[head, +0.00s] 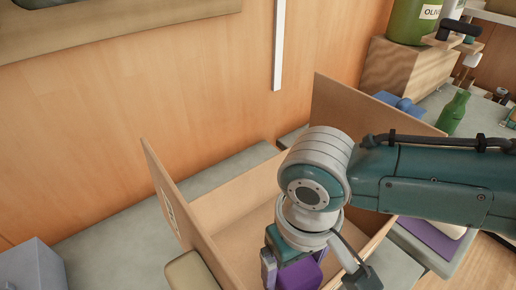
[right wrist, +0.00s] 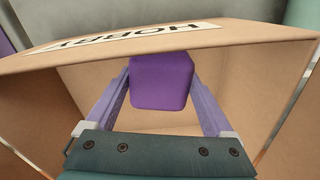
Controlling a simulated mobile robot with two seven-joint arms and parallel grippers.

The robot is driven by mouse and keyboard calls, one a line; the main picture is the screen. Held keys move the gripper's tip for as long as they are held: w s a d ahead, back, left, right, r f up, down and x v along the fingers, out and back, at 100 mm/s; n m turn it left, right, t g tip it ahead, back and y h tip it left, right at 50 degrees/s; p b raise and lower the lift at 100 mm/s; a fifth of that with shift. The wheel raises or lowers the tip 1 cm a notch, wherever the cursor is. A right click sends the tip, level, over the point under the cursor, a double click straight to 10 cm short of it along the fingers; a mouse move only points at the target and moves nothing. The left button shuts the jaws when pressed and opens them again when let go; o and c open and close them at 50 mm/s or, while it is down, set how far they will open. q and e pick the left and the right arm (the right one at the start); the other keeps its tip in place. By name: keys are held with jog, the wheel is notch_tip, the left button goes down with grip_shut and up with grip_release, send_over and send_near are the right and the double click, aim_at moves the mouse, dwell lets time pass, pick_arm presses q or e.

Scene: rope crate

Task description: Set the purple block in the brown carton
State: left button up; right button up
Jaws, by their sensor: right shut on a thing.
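The brown carton (head: 235,198) stands open on the grey counter, with flaps raised at its left and back right. My right gripper (right wrist: 160,88) is shut on the purple block (right wrist: 161,82), one finger on each side of it. In the head view the purple block (head: 299,276) shows below my right wrist, over the carton's opening. I cannot tell how far the block is above the carton floor. My left gripper is not in view.
A grey box (head: 30,266) and a tan object (head: 196,272) stand left of the carton. A green bottle (head: 454,112), a blue object (head: 398,102) and a wooden box (head: 408,66) are at the back right. A purple flat item (head: 430,238) lies right of the carton.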

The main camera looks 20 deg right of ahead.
jog(key=shift+f+b, duration=0.35)
jog(key=shift+f, duration=0.1)
dwell(0.5)
jog(key=o, duration=1.5)
jog(key=shift+c, duration=0.2)
jog(key=shift+r, duration=0.1)
notch_tip(320, 180, up, 8)
jog(key=p, duration=0.2)
jog(key=shift+r+p, duration=0.2)
jog(key=shift+p, duration=0.1)
jog(key=shift+r, duration=0.7)
